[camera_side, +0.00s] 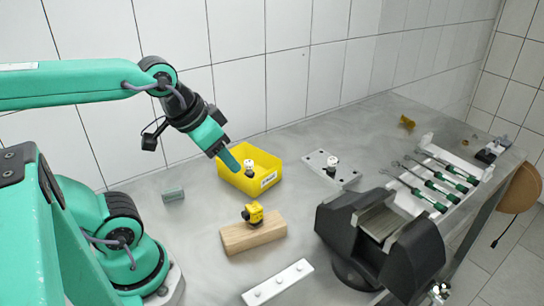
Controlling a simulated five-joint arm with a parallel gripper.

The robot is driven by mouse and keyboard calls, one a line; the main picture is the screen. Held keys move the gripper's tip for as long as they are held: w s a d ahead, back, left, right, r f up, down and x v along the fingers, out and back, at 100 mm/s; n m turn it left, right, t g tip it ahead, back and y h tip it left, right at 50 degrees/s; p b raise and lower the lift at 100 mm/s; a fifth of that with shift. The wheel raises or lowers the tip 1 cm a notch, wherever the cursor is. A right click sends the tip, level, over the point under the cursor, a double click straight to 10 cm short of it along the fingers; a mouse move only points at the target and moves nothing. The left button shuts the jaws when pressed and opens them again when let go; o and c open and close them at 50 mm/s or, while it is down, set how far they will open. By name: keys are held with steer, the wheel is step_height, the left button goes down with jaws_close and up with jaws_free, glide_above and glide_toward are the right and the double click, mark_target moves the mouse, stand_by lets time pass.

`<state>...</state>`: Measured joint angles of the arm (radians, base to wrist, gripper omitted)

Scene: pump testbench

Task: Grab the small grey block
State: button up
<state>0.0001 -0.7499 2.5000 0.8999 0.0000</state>
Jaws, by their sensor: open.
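The small grey block (174,193) lies on the grey table, left of the yellow bin and near the wall. It looks grey-green and is apart from other things. My gripper (231,160) is in the air above the left part of the yellow bin (263,185), to the right of the block and higher than it. It is open, and I see nothing between its fingers. The fingers point down and to the right. A small white and dark part (249,168) shows in the bin close to my fingertips; I cannot tell its exact distance from them.
A wooden block (254,236) with a yellow part (253,213) stands in front of the bin. A black vise (380,240) is at the front right. A white strip (278,283), a metal plate (322,167) and a screwdriver tray (424,168) also occupy the table. The table around the grey block is clear.

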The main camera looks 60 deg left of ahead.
steer(key=shift+a, duration=0.1)
steer(key=m+g, duration=0.2)
steer(key=g, duration=0.4)
glide_above(175, 189)
step_height(175, 189, down, 17)
steer(key=shift+s+r, duration=0.1)
steer(key=shift+r, duration=0.05)
steer(key=shift+f, duration=1.3)
steer(key=shift+f, duration=0.15)
steer(key=shift+f, duration=2.45)
